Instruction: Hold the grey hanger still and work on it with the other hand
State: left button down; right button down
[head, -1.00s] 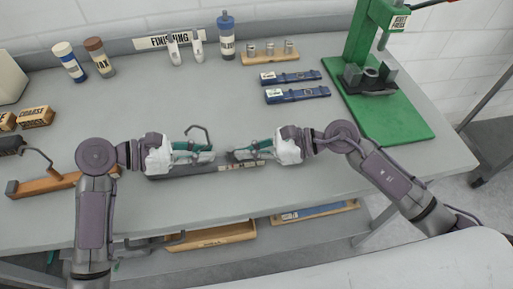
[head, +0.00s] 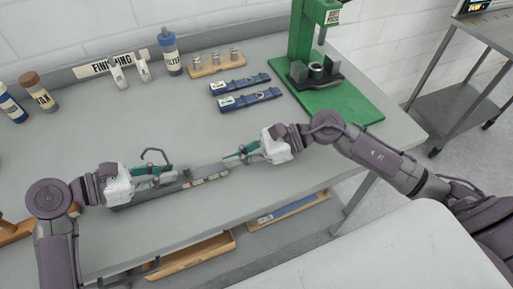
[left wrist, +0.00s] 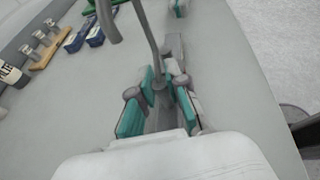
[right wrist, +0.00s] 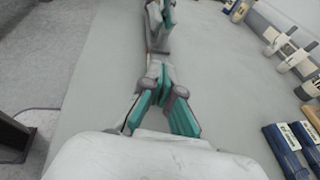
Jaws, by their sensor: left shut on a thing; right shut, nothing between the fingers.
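The grey hanger (head: 157,153), a thin rod with a curved hook, stands up at my left gripper (head: 170,172). The left gripper is shut on its lower rod, just above a long grey bar (head: 150,194) on the bench. In the left wrist view the hanger's rod (left wrist: 148,45) rises between the teal fingers (left wrist: 160,88), which hide its foot. My right gripper (head: 228,157) is shut and empty, to the right of the hanger and apart from it, near the bar's right end. In the right wrist view its fingertips (right wrist: 160,80) are together.
Two blue tools (head: 240,86) and a wooden block with metal cylinders (head: 217,64) lie behind. A green press (head: 335,98) stands at the back right. Bottles (head: 170,55) stand along the back. The bench (head: 185,115) is clear between these and my grippers.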

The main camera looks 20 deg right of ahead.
pick_arm(q)
jog(key=shift+a, duration=0.1)
pick_arm(e)
jog(key=v, duration=0.5)
jog(key=shift+s+d, duration=0.1)
jog(key=shift+d, duration=0.25)
pick_arm(q)
jog(key=c, duration=1.1)
grip_release()
